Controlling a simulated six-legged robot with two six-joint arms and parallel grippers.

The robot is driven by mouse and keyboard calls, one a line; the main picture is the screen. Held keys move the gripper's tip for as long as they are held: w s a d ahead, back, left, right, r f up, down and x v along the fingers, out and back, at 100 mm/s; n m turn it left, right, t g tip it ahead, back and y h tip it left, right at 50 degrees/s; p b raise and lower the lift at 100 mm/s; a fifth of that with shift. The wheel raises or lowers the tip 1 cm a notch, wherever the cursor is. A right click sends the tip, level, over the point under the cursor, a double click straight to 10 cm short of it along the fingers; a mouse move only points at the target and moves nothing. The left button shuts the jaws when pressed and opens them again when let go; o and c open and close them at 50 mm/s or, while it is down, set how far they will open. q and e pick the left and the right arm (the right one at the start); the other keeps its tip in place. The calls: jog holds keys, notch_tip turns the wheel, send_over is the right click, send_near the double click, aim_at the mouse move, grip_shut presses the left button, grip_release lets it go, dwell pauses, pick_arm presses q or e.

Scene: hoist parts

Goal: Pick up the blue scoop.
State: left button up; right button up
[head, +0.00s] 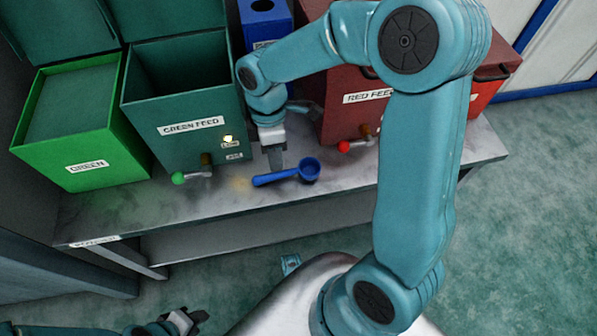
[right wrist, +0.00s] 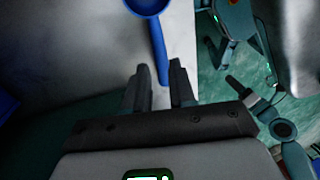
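The blue scoop (head: 309,172) lies on the marble-look counter, its bowl to the right and its handle pointing left. In the right wrist view its handle (right wrist: 158,45) runs down from the bowl at the top edge, its end in line with the gap between the fingers. My right gripper (head: 277,160) is just behind the handle in the head view, pointing down. In the right wrist view my right gripper (right wrist: 159,67) is open, with no visible contact with the handle. My left gripper (head: 188,320) is low at the bottom left, away from the scoop; its fingers are unclear.
The counter (head: 120,215) carries a light green bin (head: 75,130), a dark green feed bin (head: 185,105), a blue container (head: 265,25) and a red feed bin (head: 345,115). A green-knobbed spout (head: 185,177) and a red-knobbed spout (head: 350,145) flank the scoop. The counter's front strip is clear.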

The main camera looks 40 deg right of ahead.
jog(key=f, duration=0.1)
jog(key=f+b, duration=0.1)
jog(key=f, duration=0.1)
jog(key=a+f+b, duration=0.1)
jog(key=f, duration=0.1)
jog(key=shift+s+f, duration=0.15)
jog(key=shift+s, duration=0.15)
grip_shut()
jog(key=shift+r, duration=0.2)
notch_tip(320, 180, up, 20)
jog(key=p, duration=0.6)
jog(key=shift+p, duration=0.4)
